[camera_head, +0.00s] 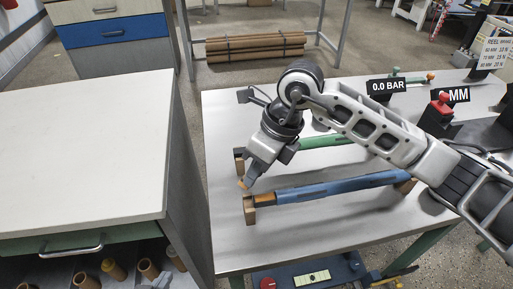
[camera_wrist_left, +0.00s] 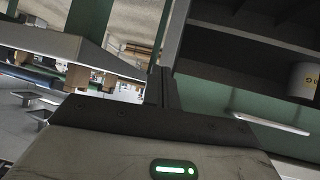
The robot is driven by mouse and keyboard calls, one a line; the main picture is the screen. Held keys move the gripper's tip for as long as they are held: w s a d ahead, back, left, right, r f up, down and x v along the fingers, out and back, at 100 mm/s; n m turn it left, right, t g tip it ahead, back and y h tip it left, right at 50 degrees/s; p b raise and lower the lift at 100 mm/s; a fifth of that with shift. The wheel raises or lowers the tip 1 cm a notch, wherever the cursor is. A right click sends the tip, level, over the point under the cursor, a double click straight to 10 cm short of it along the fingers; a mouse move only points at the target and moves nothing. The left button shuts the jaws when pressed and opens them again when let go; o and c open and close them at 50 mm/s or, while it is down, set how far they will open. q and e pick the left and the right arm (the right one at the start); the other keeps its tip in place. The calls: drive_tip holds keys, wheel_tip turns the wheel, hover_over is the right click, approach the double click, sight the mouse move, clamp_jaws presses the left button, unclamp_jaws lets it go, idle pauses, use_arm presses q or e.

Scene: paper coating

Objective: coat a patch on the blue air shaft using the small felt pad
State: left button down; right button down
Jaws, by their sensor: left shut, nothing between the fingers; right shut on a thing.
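The blue air shaft (camera_head: 340,186) lies across the white table, resting on wooden blocks (camera_head: 249,210) near its ends. Its left end is orange-brown. My right arm reaches in from the right over the table. My right gripper (camera_head: 247,180) points down and left, shut on a small tan piece (camera_head: 241,184), likely the felt pad, mostly hidden by the fingers. It is just above and left of the blue shaft's left end, apart from the shaft as far as I can tell. My left gripper (camera_wrist_left: 161,88) shows only in the left wrist view, shut and empty.
A green shaft (camera_head: 325,141) lies behind the blue one. A 0.0 BAR display (camera_head: 387,86) and a red knob (camera_head: 440,96) stand at the back right. A white-topped cabinet (camera_head: 80,150) is at the left, with a gap before the table. The table's front left is clear.

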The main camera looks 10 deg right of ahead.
drive_tip(key=shift+r+p, duration=0.95)
drive_tip(key=shift+r, duration=1)
